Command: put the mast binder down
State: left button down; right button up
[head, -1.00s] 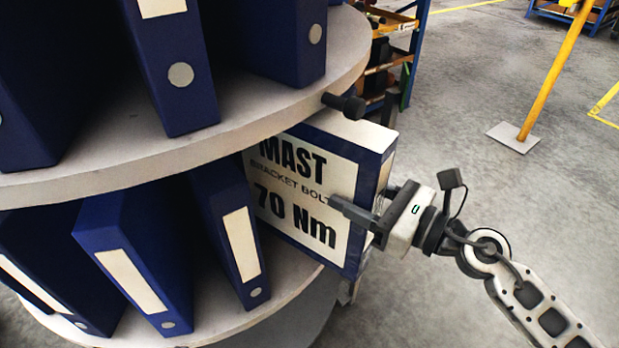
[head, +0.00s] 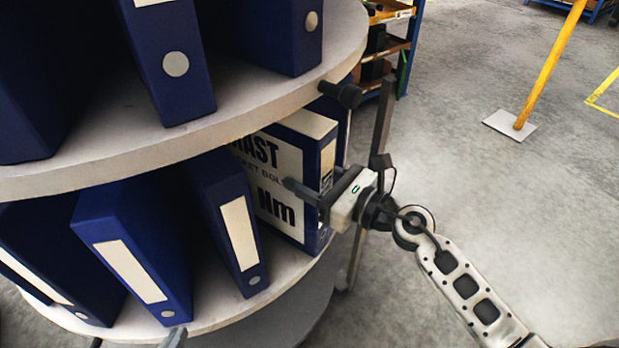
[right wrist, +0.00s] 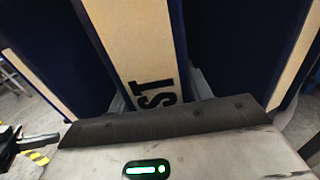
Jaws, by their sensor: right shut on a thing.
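The mast binder (head: 280,205) is blue with a large white label reading MAST and Nm. In the head view it stands upright at the right end of the lower round shelf (head: 275,290), partly hidden by the neighbouring binder and the upper shelf. My right gripper (head: 318,192) is shut on its outer end, one finger across the labelled face. I cannot tell whether its bottom touches the shelf. In the right wrist view the binder's spine (right wrist: 135,40) shows the letters ST. Only a tip of my left gripper (head: 175,338) shows at the bottom edge; its jaws cannot be judged.
Blue binders (head: 230,220) stand left of it on the lower shelf, and more stand on the upper shelf (head: 250,105). A black knob (head: 341,94) sticks out from the upper shelf's rim. A yellow post (head: 550,70) stands on open floor at the right.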

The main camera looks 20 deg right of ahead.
jog(key=o, duration=1.6)
jog(key=shift+f, duration=0.1)
jog(key=shift+c, duration=0.2)
